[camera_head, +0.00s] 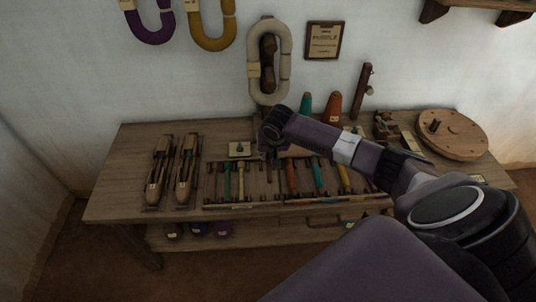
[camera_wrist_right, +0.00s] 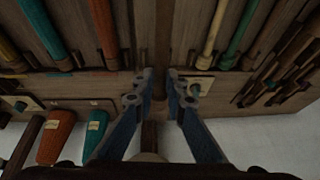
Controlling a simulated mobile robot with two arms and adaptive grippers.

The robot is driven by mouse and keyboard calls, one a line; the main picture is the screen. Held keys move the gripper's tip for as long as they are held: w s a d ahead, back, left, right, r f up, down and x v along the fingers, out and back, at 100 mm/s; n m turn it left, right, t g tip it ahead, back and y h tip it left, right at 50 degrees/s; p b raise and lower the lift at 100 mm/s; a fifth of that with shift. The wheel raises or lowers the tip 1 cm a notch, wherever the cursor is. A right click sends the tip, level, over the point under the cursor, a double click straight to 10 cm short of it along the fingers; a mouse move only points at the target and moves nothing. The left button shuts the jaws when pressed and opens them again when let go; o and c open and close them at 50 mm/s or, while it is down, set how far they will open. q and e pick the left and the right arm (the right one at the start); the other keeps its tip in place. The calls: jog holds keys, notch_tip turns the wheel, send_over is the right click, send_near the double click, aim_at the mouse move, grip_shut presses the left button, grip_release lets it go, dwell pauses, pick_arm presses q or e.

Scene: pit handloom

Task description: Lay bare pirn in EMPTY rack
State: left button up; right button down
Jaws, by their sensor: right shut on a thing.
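My right gripper (camera_head: 269,157) is low over the pirn racks, between the yellow pirn (camera_head: 241,180) and the orange pirn (camera_head: 291,177). In the right wrist view its fingers (camera_wrist_right: 160,78) are closed on a slim brown wooden piece, the bare pirn (camera_wrist_right: 150,136), which is mostly hidden. The pirn rack (camera_head: 240,206) runs along the front of the table and holds several coloured pirns. Its small labels are too small to read, so I cannot tell which section is EMPTY. I cannot tell whether the held pirn touches the rack. My left gripper is not in view.
Two wooden shuttles (camera_head: 186,172) lie left of the racks. Teal (camera_head: 305,105) and orange (camera_head: 332,108) cones stand behind, near a dark upright post (camera_head: 362,92). A round wooden disc (camera_head: 452,135) is at the right. The table's left end (camera_head: 120,175) is clear.

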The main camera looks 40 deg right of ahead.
aim_at(268, 165)
jog(key=shift+f+b, duration=2.7)
jog(key=shift+b, duration=0.1)
jog(key=shift+f+b, duration=0.4)
jog(key=shift+f, duration=1.35)
jog(key=c, duration=1.9)
grip_release()
jog(key=shift+o, duration=0.3)
jog(key=o, duration=0.3)
jog(key=shift+r, duration=0.15)
